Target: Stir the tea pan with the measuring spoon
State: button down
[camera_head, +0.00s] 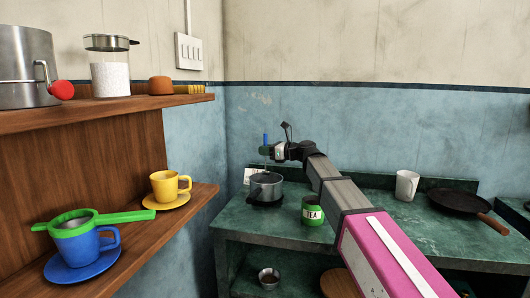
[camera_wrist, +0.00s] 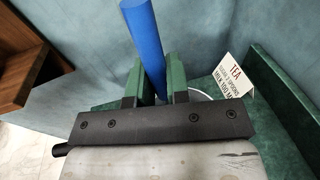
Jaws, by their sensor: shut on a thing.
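The tea pan (camera_head: 265,189) is a grey metal pot on the green counter, near the wall corner. My gripper (camera_head: 266,151) is above it, shut on the blue handle of the measuring spoon (camera_head: 265,138). In the wrist view, the blue handle of the spoon (camera_wrist: 143,38) rises tilted between the green fingers of my gripper (camera_wrist: 153,88). The spoon's lower end is hidden or too small to make out, so I cannot tell whether it touches the pan's contents. Only a pale rim of the pan (camera_wrist: 203,96) shows behind the fingers there.
A green TEA tin (camera_head: 312,212) stands right of the pan, near my arm. A TEA recipe card (camera_wrist: 236,80) stands behind the pan. A white cup (camera_head: 406,185) and a frying pan (camera_head: 458,200) are further right. Wooden shelves (camera_head: 190,205) with cups jut out at left.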

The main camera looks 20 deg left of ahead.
aim_at(265, 138)
jog(key=shift+r, duration=2.55)
jog(key=shift+s+f, duration=0.1)
